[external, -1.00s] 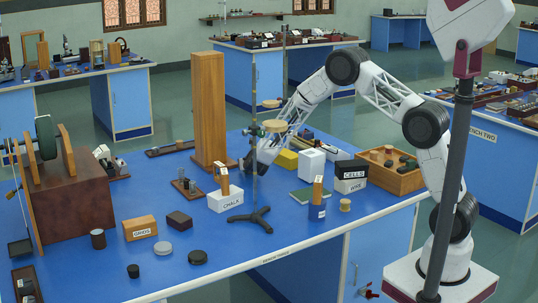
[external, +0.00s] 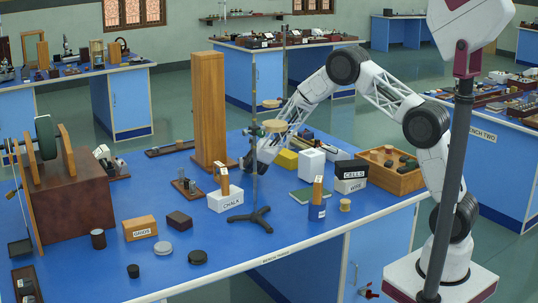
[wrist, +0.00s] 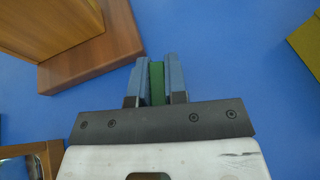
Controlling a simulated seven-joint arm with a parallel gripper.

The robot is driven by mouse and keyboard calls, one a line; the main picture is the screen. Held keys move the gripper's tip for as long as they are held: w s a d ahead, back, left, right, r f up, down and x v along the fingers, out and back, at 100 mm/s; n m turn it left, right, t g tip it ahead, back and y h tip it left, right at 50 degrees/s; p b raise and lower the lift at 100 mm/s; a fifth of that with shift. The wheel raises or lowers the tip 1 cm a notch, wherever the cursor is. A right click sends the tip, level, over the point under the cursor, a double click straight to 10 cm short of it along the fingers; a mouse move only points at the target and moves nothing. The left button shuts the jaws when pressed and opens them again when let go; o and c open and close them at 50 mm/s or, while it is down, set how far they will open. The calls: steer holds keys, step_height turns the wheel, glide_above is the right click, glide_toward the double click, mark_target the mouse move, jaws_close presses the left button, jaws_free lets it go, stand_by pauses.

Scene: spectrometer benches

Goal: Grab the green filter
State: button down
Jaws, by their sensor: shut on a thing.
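The green filter (wrist: 157,82) shows in the wrist view as a narrow green strip upright between my two fingers. My gripper (wrist: 157,75) is shut on it, with a finger touching each side. Blue bench surface lies around and beyond the fingertips. In the external view my gripper (external: 247,163) is low over the bench, just right of the tall wooden block's foot, partly behind the stand's rod. The filter cannot be made out there.
The tall wooden block (external: 208,110) stands close on the left; its base (wrist: 95,58) is near my fingers. A metal stand (external: 254,180), a CHALK box (external: 225,200), a yellow box (external: 287,159) and a white box (external: 312,161) are close by.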

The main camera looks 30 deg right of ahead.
steer(key=shift+r, duration=0.65)
step_height(320, 180, up, 2)
steer(key=shift+r, duration=0.1)
steer(key=s+d, duration=0.1)
steer(key=s, duration=0.4)
steer(key=s+d, duration=0.1)
steer(key=s, duration=0.4)
steer(key=s+d+r, duration=0.1)
steer(key=s+d, duration=0.1)
steer(key=s, duration=0.3)
steer(key=shift+s, duration=0.2)
